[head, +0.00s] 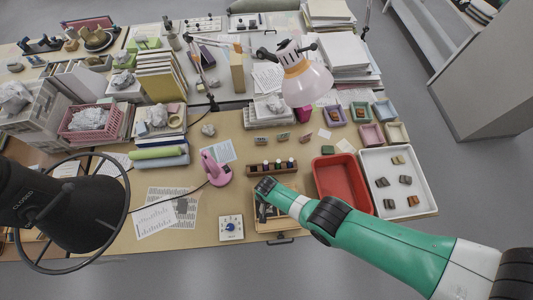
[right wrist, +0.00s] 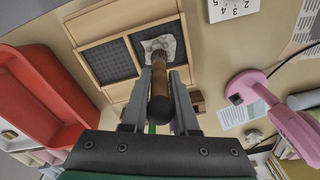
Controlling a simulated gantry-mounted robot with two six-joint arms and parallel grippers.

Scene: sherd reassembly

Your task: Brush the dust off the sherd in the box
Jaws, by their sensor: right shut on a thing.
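The wooden box (right wrist: 100,22) has dark padded compartments, seen in the right wrist view. It also shows in the head view (head: 291,226), partly behind my right arm. A pale, greyish sherd (right wrist: 151,44) lies in one compartment. My right gripper (right wrist: 159,82) is shut on the wooden handle of a brush (right wrist: 159,101). The brush's dark bristles are over the sherd and appear to meet it, but I cannot tell whether they touch. In the head view my right gripper (head: 266,188) is over the box and hides the sherd.
A red tray (head: 342,161) and a white tray of sherds (head: 432,205) are right of the box. A rack of small bottles (head: 250,170) stands behind it. A pink device (head: 217,170) and a white dial (head: 231,228) are to its left. A lamp (head: 305,83) stands behind.

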